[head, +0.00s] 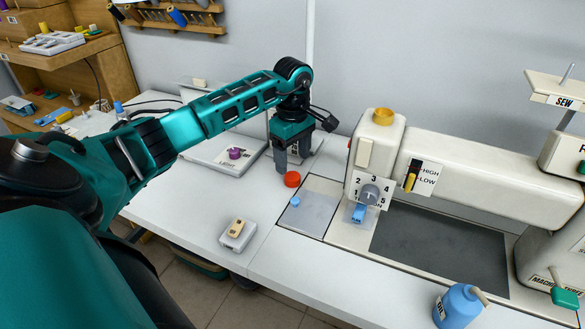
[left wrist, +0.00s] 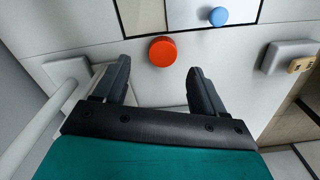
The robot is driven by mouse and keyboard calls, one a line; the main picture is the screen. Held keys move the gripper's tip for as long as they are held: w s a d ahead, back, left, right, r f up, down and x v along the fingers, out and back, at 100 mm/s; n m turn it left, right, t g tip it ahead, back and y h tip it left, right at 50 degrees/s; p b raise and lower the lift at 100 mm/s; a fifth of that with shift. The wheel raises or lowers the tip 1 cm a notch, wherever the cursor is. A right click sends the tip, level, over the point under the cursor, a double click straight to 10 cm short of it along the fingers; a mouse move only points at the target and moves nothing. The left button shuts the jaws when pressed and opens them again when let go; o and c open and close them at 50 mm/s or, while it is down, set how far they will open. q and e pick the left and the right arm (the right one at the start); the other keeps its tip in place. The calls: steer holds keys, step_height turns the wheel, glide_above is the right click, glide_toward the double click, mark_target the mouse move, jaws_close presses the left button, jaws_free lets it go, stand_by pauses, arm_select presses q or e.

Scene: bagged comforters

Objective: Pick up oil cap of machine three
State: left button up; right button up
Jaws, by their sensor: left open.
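A red round cap (head: 292,179) lies on the white table just left of the sewing machine (head: 470,180). It also shows in the left wrist view (left wrist: 163,52), a little beyond the fingertips and between their lines. My left gripper (head: 291,166) points down just behind the cap, open and empty, and is apart from it. Its two dark fingers also show in the left wrist view (left wrist: 158,75). A yellow round cap (head: 383,116) sits on top of the machine head. A label at the machine's lower right begins with "MACHINE". My right gripper is not in view.
A switch box (head: 237,234) stands at the table's front edge. A purple knob (head: 235,153) is on a plate behind. A blue oil bottle (head: 459,306) stands front right.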

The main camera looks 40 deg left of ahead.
mark_target(293, 176)
arm_select(q)
steer(key=f, duration=0.5)
steer(key=shift+s+d, duration=0.15)
steer(key=shift+d, duration=0.05)
steer(key=shift+r, duration=0.1)
steer(key=c, duration=1.2)
step_height(293, 176, up, 20)
steer(key=shift+p, duration=1)
